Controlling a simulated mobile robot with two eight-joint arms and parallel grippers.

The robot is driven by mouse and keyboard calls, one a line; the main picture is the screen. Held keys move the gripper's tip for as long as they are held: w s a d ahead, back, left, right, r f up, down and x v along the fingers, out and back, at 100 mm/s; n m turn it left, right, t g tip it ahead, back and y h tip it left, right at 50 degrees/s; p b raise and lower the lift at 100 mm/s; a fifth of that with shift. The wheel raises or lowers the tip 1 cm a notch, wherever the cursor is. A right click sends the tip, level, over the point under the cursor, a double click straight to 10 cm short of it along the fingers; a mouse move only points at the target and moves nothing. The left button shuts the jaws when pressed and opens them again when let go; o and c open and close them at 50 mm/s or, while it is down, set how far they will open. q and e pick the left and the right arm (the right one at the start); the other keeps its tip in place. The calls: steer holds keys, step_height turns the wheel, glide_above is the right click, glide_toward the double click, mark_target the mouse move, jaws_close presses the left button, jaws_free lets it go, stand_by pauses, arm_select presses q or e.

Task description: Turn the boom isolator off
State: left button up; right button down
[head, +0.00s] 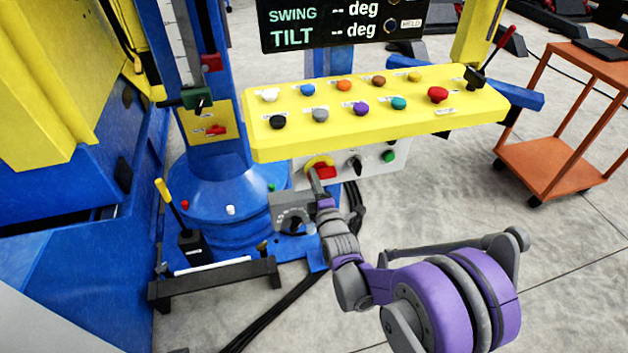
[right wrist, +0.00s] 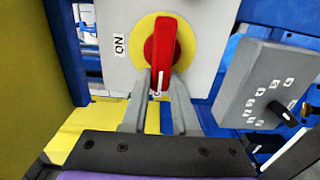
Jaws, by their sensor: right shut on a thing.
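A rotary isolator switch with a red handle (head: 325,172) on a yellow disc sits on the grey-white panel under the yellow console. The right wrist view shows its red handle (right wrist: 164,42) upright in the picture, with an ON label to the left of the disc. Another marking by the handle's lower end is mostly hidden. My right gripper (head: 315,178) is at this switch. In the right wrist view its fingers (right wrist: 160,88) are closed on the lower end of the red handle. I cannot read a boom label. My left gripper is out of view.
The yellow console (head: 380,110) with several coloured buttons overhangs the switch. A black knob (head: 355,164) and a green button (head: 389,156) are right of it. A grey selector box (head: 291,213) stands close below left. An orange cart (head: 560,150) stands at the right.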

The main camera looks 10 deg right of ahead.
steer(key=c, duration=0.7)
jaws_free()
steer(key=s, duration=1.1)
steer(key=shift+d, duration=0.15)
